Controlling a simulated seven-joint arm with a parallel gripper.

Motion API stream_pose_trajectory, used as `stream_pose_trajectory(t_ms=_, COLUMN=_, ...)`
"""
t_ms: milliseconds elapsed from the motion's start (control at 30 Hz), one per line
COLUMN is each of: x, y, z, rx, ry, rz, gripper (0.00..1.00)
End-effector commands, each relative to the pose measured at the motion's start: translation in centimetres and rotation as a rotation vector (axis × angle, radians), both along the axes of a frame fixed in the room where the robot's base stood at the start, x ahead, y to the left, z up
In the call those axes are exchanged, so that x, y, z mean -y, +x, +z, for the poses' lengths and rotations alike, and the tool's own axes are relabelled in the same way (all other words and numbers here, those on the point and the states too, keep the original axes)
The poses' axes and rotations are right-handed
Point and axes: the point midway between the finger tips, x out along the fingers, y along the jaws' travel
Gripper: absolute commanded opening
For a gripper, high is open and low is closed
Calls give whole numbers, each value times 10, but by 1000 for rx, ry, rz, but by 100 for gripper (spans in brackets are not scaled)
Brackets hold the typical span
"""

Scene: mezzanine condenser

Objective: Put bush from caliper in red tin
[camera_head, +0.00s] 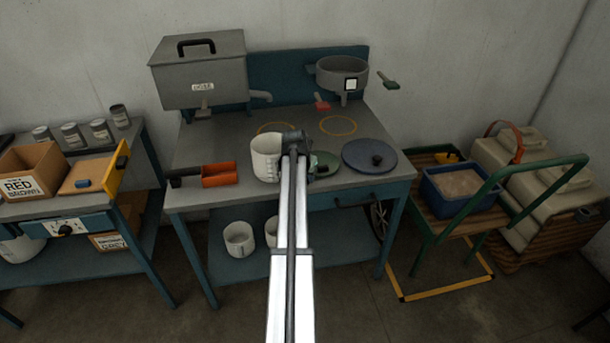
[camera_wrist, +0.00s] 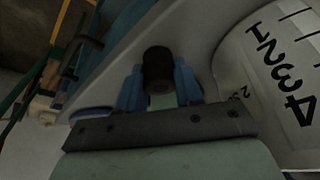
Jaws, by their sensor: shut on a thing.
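My gripper (camera_head: 297,160) is over the middle of the workbench, beside the white measuring jug (camera_head: 265,157). In the wrist view, its blue fingers (camera_wrist: 158,85) are shut on a small dark cylindrical thing (camera_wrist: 157,66). I cannot tell whether this is the bush, or whether it is free or fixed to something. The jug (camera_wrist: 280,70), with black scale numbers, is close to the right of the fingers. I make out no caliper and no red tin. A brown open box (camera_head: 25,187) with a label reading RED stands on the left table.
A green disc (camera_head: 324,158) and a blue-grey lid (camera_head: 370,152) with a black knob lie right of my gripper. Several grey tins (camera_head: 72,135) stand at the back left. A green-framed cart (camera_head: 490,200) is at the right.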

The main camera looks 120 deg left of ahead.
Motion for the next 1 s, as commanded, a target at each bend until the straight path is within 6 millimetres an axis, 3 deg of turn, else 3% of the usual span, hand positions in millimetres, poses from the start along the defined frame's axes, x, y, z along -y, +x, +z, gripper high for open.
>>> stream_pose_trajectory(t_ms=367, x=0, y=0, z=-3, rx=0, ry=0, rz=0, gripper=3)
stream_pose_trajectory(t_ms=400, x=0, y=0, z=-3, rx=0, ry=0, rz=0, gripper=38)
stream_pose_trajectory(t_ms=600, x=0, y=0, z=-3, rx=0, ry=0, rz=0, gripper=57)
stream_pose_trajectory(t_ms=1000, x=1, y=0, z=3, rx=0, ry=0, rz=0, gripper=61)
